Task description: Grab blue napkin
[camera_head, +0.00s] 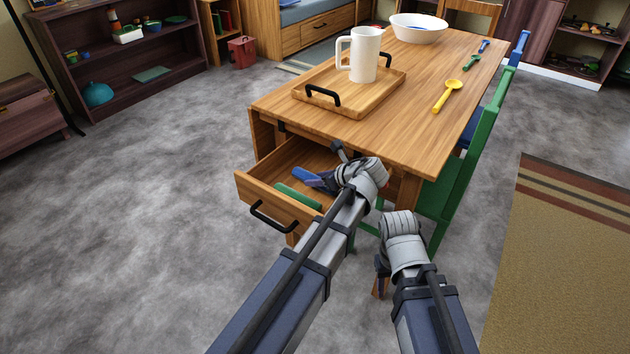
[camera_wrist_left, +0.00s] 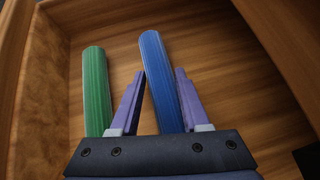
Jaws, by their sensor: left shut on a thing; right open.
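A rolled blue napkin (camera_head: 305,174) is in the open wooden drawer (camera_head: 245,192) of the table. My left gripper (camera_head: 322,180) reaches into the drawer and is shut on the blue napkin. In the left wrist view the blue napkin (camera_wrist_left: 160,75) stands out between the two purple fingers (camera_wrist_left: 162,100). A rolled green napkin (camera_head: 297,195) lies beside it in the drawer, and it shows left of the fingers in the wrist view (camera_wrist_left: 96,90). My right gripper (camera_head: 381,278) hangs low in front of the table, open, its fingers partly hidden by the wrist.
The table (camera_head: 425,125) holds a tray (camera_head: 385,90) with a white mug (camera_head: 365,55), a white bowl (camera_head: 418,30) and a yellow spoon (camera_head: 448,95). A green chair (camera_head: 470,160) stands at its right side. The drawer's front has a black handle (camera_head: 270,217). Open floor lies to the left.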

